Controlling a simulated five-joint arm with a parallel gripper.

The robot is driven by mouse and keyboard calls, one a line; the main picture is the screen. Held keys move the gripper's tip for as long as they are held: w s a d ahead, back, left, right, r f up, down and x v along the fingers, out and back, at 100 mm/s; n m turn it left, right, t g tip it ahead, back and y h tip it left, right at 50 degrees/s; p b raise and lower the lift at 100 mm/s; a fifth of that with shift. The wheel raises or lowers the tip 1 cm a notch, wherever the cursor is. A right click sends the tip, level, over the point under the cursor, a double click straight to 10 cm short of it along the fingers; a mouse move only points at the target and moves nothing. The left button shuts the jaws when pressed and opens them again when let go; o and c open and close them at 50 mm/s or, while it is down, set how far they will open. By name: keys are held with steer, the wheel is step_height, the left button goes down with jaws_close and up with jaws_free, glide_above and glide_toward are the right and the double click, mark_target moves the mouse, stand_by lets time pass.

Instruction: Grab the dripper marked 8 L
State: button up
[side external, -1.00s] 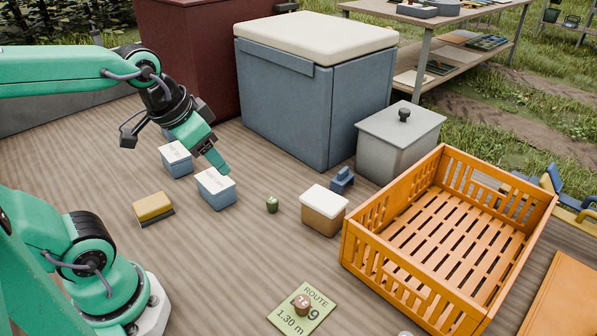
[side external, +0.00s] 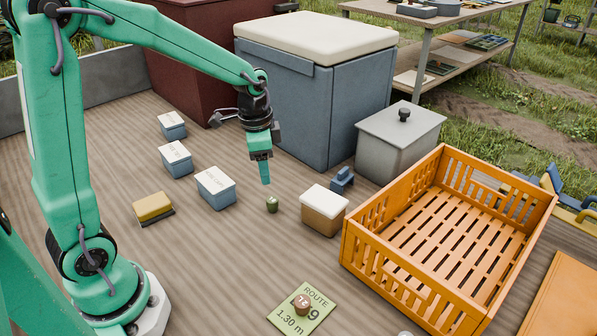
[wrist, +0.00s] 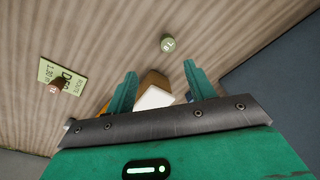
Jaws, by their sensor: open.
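The small green dripper (side external: 272,204) stands on the wooden deck, left of the brown box with a white lid. In the wrist view the green dripper (wrist: 167,44) shows a pale top with a mark that looks like an 8, beyond the fingertips and between their lines. My gripper (side external: 262,178) points down just above and slightly behind the dripper, apart from it. In the wrist view its two green fingers (wrist: 160,75) are spread with nothing between the tips. A brown dripper (side external: 302,304) marked 72 or similar sits on the green route card (side external: 318,314).
A brown box with a white lid (side external: 324,212) and a small blue object (side external: 342,180) are close on the right. Several blue boxes (side external: 216,190) and a yellow sponge-like block (side external: 153,207) lie left. An orange crate (side external: 385,290) stands right; a large blue cooler (side external: 290,105) stands behind.

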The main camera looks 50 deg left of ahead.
steer(key=m+g, duration=0.1)
steer(key=m, duration=0.1)
glide_above(272, 199)
step_height(272, 199, down, 6)
steer(key=shift+r, duration=0.2)
steer(key=shift+f, duration=0.1)
steer(key=shift+f, duration=1.2)
steer(key=shift+f, duration=0.1)
steer(key=shift+f, duration=2.5)
steer(key=c, duration=1)
